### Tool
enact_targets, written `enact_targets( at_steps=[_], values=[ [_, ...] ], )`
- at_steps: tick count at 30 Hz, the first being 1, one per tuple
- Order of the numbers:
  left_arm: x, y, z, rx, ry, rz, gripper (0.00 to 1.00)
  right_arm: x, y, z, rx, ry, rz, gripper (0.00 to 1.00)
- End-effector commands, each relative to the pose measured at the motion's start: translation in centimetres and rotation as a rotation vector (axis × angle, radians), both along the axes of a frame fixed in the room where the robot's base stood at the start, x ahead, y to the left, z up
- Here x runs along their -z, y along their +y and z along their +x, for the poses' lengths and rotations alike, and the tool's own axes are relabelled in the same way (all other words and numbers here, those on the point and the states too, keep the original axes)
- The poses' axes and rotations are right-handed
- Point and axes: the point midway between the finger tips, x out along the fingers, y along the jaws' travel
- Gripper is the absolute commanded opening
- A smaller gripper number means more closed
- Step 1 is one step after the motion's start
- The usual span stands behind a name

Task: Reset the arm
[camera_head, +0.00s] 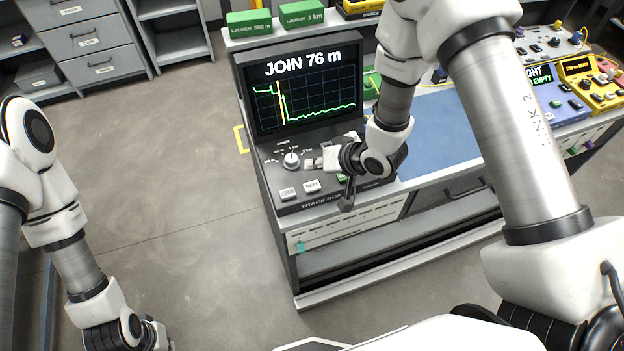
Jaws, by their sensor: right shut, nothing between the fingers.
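My right arm reaches across the bench from the right. Its gripper (312,163) is shut and empty, just right of the knob (291,159) on the trace box panel (328,190). I cannot tell whether the fingertips touch the knob. My left arm hangs low at the left over the floor. The left gripper (165,346) is cut off by the bottom edge, so its fingers do not show clearly. The trace box screen (305,90) reads "JOIN 76 m" over a yellow and green trace.
Green launch boxes (250,22) stand behind the screen. A blue mat (440,135) lies right of the trace box, partly behind my right arm. Yellow and blue instruments (590,80) stand at the far right. Grey drawers (85,40) are at the back left. The left floor is clear.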

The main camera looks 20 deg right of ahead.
Motion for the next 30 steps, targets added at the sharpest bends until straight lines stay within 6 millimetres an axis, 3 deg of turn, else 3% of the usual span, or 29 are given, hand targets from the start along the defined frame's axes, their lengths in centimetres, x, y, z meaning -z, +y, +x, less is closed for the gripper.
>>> enact_targets(
  at_steps=[23, 26, 29, 30],
  values=[
    [0.2, 0.0, 0.0, 0.0, 0.0, 0.0, 0.0, 0.4, 0.0, -0.1, 0.0, 0.004, 0.0, 0.0],
    [1.0, 0.0, 0.0, 0.0, 0.0, 0.0, 0.0, 2.9, 0.0, -1.3, 0.001, 0.043, 0.001, 0.0],
    [2.3, 0.0, 0.0, 0.0, 0.0, 0.0, 0.0, 7.8, -0.4, -4.9, 0.026, 0.147, 0.001, 0.0],
    [2.8, 0.0, 0.0, 0.0, 0.0, 0.0, 0.0, 10.0, -1.0, -7.0, 0.059, 0.207, -0.012, 0.0]
  ],
)
